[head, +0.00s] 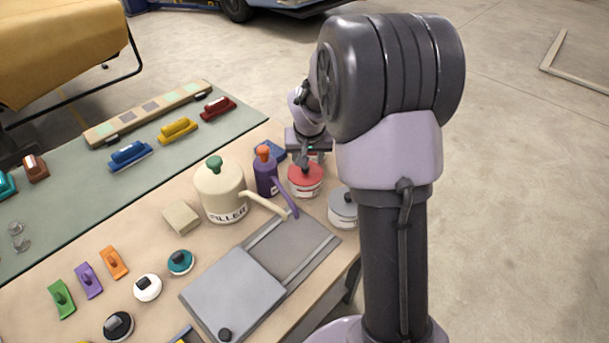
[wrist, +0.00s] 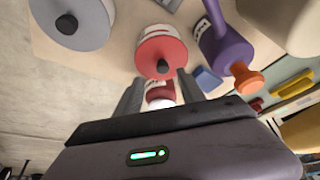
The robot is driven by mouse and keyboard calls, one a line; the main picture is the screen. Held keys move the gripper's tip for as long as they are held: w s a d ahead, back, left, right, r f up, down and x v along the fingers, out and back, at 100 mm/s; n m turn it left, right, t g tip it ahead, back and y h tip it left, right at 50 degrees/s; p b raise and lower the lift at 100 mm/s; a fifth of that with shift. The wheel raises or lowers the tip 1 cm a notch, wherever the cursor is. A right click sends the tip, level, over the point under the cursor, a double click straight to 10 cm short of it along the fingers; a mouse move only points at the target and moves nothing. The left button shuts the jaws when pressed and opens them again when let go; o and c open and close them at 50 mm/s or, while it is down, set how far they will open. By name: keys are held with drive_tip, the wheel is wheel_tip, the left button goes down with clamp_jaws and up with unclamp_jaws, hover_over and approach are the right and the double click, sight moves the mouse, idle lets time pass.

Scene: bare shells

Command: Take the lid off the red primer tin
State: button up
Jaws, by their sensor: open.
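The red primer tin (head: 305,186) stands on the bench with its red lid (head: 304,173) on top. In the wrist view the red lid (wrist: 150,48) has a dark knob (wrist: 163,66) near its edge facing the fingers. My gripper (head: 305,156) is open above and behind the tin in the head view. In the wrist view my open gripper (wrist: 158,82) has one finger on each side just short of the knob. The fingers hold nothing, and I cannot tell whether they touch the lid.
A grey-lidded tin (head: 343,207) and a purple can with an orange cap (head: 265,172) flank the red tin. A cream filler can (head: 219,192) stands farther left. Another red-and-white object (wrist: 160,93) shows between the fingers. A grey tray (head: 235,288) lies in front.

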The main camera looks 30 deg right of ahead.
sight(305, 170)
drive_tip(key=x, duration=0.1)
drive_tip(key=b+x, duration=0.1)
drive_tip(key=x, duration=0.1)
drive_tip(key=b+x, duration=0.1)
drive_tip(key=x, duration=0.1)
drive_tip(key=shift+w+a+f, duration=0.15)
drive_tip(key=shift+w+a, duration=0.05)
drive_tip(key=shift+s, duration=0.1)
drive_tip(key=shift+c, duration=0.5)
clamp_jaws()
